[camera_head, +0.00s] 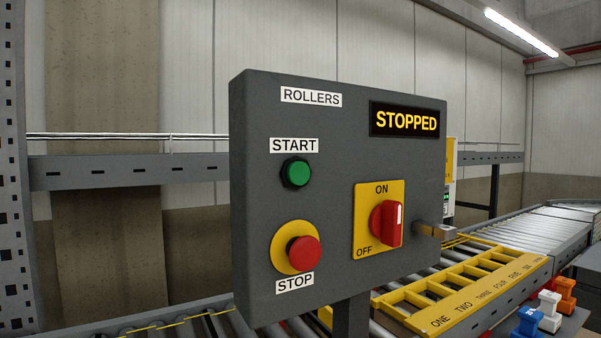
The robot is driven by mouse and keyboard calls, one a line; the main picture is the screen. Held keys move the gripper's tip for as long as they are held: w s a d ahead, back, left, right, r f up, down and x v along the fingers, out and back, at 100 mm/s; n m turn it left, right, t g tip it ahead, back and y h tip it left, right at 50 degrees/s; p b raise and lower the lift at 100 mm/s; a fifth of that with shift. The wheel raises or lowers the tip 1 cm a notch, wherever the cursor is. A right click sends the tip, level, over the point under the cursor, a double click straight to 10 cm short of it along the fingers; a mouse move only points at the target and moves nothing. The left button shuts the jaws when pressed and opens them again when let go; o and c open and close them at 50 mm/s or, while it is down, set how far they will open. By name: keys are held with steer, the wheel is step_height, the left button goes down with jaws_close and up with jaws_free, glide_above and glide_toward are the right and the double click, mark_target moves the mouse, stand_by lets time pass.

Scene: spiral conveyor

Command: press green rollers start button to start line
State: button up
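A grey control panel (335,200) labelled ROLLERS fills the middle of the head view. The green start button (296,173) sits in a dark collar at its upper left, under the START label (293,145). A display (405,120) at the upper right reads STOPPED in yellow letters. A red stop button (303,252) on a yellow disc is below the green one. A red rotary switch (387,223) on a yellow plate stands upright, toward ON. My gripper does not show in this view.
A metal piece (433,230) sticks out at the panel's right edge. Rollers run behind and below the panel. A yellow numbered rack (470,290) lies at the lower right. Blue, white and red pieces (549,312) stand beside it. The space before the panel face looks clear.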

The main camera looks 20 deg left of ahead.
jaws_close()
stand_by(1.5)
